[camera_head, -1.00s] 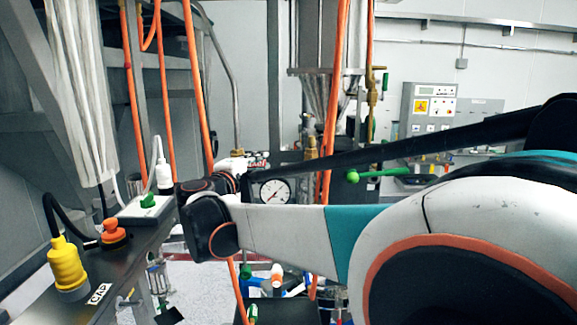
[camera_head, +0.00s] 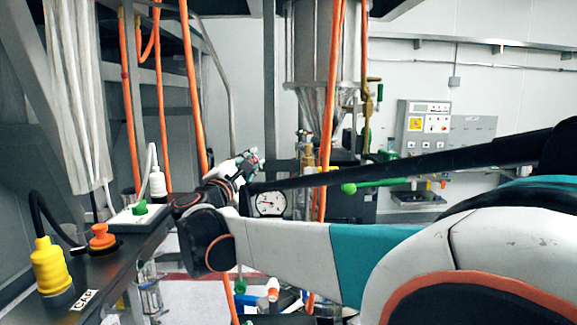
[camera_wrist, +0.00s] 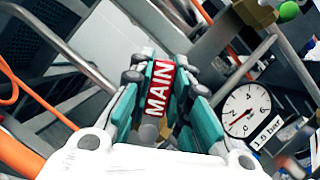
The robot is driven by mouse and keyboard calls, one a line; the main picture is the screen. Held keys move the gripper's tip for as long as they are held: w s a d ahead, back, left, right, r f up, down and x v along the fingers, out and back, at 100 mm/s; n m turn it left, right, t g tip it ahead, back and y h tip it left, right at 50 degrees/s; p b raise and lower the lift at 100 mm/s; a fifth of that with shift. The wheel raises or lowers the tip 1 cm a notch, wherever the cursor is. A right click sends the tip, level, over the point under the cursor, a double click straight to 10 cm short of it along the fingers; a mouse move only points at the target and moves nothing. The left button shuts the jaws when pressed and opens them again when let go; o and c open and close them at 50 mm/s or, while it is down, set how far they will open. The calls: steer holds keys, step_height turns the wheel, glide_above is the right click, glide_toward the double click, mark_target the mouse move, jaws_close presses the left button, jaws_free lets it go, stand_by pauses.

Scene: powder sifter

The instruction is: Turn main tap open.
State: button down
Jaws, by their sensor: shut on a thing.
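The main tap's red handle, marked MAIN in white (camera_wrist: 159,92), lies between the teal fingers of my gripper (camera_wrist: 161,80) in the wrist view. My gripper is shut on it, with a finger on each side. In the head view my gripper (camera_head: 249,162) points up and right at the end of my arm, left of centre. Only a small bit of red shows between its fingers there. The tap's body and pipe joint are mostly hidden behind the gripper.
A round gauge (camera_head: 269,203) sits just below right of my gripper; the wrist view shows its dial (camera_wrist: 245,110) above a 1.5 bar label. Orange hoses (camera_head: 328,100) hang close by. A green-handled lever (camera_head: 349,188) is at right. A yellow plug (camera_head: 51,268) stands on the dark bench.

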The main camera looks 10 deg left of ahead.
steer(key=c, duration=1.5)
jaws_free()
steer(key=shift+s, duration=0.15)
steer(key=v, duration=0.7)
steer(key=shift+s+a+f, duration=0.1)
steer(key=shift+s, duration=0.15)
